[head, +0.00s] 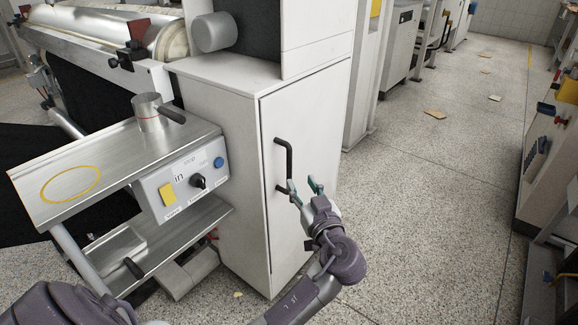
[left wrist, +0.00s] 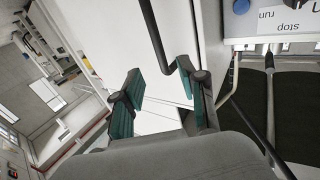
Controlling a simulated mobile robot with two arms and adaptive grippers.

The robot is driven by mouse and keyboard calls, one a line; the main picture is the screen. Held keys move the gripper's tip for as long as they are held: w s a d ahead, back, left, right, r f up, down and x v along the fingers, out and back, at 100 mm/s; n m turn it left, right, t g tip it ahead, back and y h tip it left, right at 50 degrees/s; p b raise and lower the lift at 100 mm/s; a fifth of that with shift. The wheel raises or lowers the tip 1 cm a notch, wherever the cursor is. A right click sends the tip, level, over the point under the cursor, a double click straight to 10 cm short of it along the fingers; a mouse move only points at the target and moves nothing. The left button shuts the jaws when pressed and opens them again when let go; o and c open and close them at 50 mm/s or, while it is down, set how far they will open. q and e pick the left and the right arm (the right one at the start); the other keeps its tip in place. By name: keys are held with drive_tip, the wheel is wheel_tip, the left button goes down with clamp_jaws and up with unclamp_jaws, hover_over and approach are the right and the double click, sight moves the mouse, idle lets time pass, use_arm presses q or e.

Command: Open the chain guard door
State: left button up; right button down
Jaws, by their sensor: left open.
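The chain guard door (head: 310,128) is a tall white panel on the front of a white cabinet, and it looks closed. A black bar handle (head: 289,158) stands upright near its left edge. My left gripper (head: 304,186) is open at the handle's lower end, with one teal-padded finger close beside it. My right gripper is not in view.
A control box (head: 182,183) with a knob and coloured buttons sits left of the cabinet, below a metal shelf (head: 110,165). Open speckled floor (head: 430,220) lies to the right, with scattered paper scraps (head: 434,113). A workbench (head: 550,140) stands at the far right.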

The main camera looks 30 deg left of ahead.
sight(290, 163)
use_arm(q)
drive_tip(key=x, duration=0.9)
drive_tip(key=shift+w+a+f, duration=0.1)
drive_tip(key=shift+w+a, duration=0.15)
drive_tip(key=shift+w, duration=0.05)
drive_tip(key=shift+w+a, duration=0.3)
drive_tip(key=shift+a, duration=0.05)
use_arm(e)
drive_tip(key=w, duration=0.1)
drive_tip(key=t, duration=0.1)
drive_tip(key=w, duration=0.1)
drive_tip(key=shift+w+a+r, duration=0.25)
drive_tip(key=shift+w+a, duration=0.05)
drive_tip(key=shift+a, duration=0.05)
use_arm(q)
clamp_jaws()
